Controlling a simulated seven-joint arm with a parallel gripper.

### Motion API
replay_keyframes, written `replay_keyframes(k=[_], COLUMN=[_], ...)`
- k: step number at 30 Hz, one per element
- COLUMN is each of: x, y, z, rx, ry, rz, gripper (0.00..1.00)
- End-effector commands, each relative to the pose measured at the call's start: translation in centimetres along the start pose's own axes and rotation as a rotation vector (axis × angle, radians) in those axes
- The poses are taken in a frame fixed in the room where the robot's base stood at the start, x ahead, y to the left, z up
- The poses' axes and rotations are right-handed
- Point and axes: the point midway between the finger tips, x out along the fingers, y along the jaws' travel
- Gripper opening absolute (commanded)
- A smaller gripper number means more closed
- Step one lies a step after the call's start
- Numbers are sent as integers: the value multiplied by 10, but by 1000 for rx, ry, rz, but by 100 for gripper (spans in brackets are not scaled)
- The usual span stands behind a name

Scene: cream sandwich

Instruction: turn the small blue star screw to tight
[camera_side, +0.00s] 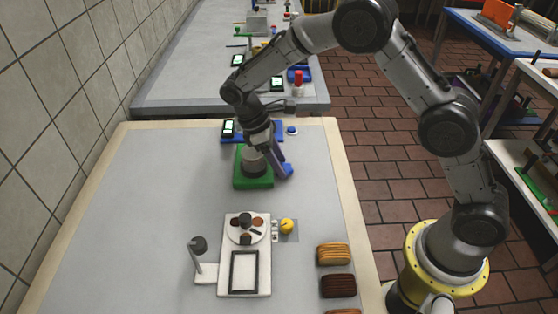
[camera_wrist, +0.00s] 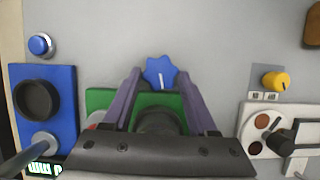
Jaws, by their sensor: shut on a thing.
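The small blue star screw (camera_side: 287,169) sits at the right side of a green block (camera_side: 262,183) that bears a grey cylinder (camera_side: 253,166). In the wrist view the star screw (camera_wrist: 160,71) shows its lobed face with a white line pointing roughly down. My gripper (camera_side: 280,167) reaches down to the screw. In the wrist view its two purple fingers (camera_wrist: 160,82) stand either side of the screw, shut on it. The green block (camera_wrist: 98,99) lies partly hidden behind the fingers and gripper body.
A blue unit (camera_wrist: 58,88) with a black ring and a small display stands beside the green block, with a round blue button (camera_wrist: 41,44) near it. A white board (camera_side: 232,283) with a yellow knob (camera_side: 287,226) lies nearer the camera. Sandwich biscuits (camera_side: 334,254) line the right edge. The table's left is clear.

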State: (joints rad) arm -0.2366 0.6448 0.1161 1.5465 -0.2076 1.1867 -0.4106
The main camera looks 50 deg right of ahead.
Motion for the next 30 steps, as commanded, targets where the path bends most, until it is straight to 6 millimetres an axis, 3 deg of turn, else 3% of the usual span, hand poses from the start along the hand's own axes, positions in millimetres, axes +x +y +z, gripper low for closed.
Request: replay_keyframes(k=[7, 17, 18, 22, 30], x=[-1, -1, -1, -1, -1], y=[3, 3, 3, 3, 3], z=[0, 0, 0, 0, 0], rx=[205, 236, 236, 235, 233], ry=[2, 1, 2, 1, 1], rz=[-85, -96, -96, -96, -96], gripper=[3, 3, 66, 88, 88])
